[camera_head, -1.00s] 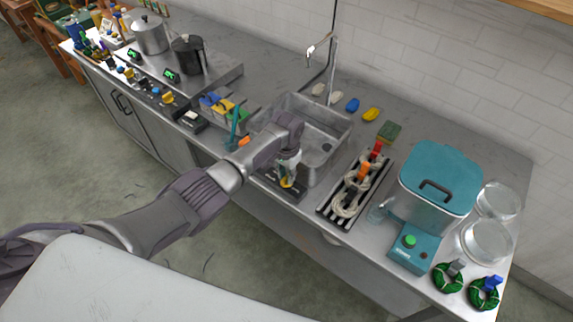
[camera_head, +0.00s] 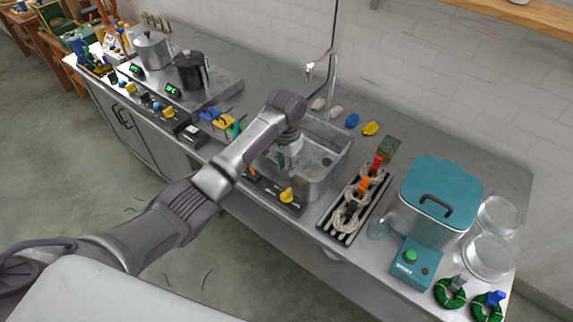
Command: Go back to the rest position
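My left arm reaches in from the left over the counter. My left gripper (camera_head: 290,162) points down above the front part of the sink (camera_head: 328,165). It is small and partly covered by my wrist, so I cannot tell whether its fingers are apart. A yellow piece (camera_head: 287,195) stands on a dark tray (camera_head: 264,187) at the counter's front edge, apart from the gripper. My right arm and gripper do not show.
A striped rack with pale skeins (camera_head: 343,239) lies right of the sink. Beyond it stand a teal-lidded container (camera_head: 441,187), glass dishes (camera_head: 488,256) and green skeins (camera_head: 450,292). Pots (camera_head: 150,50) stand at the far left. The tall tap (camera_head: 331,75) rises behind the sink.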

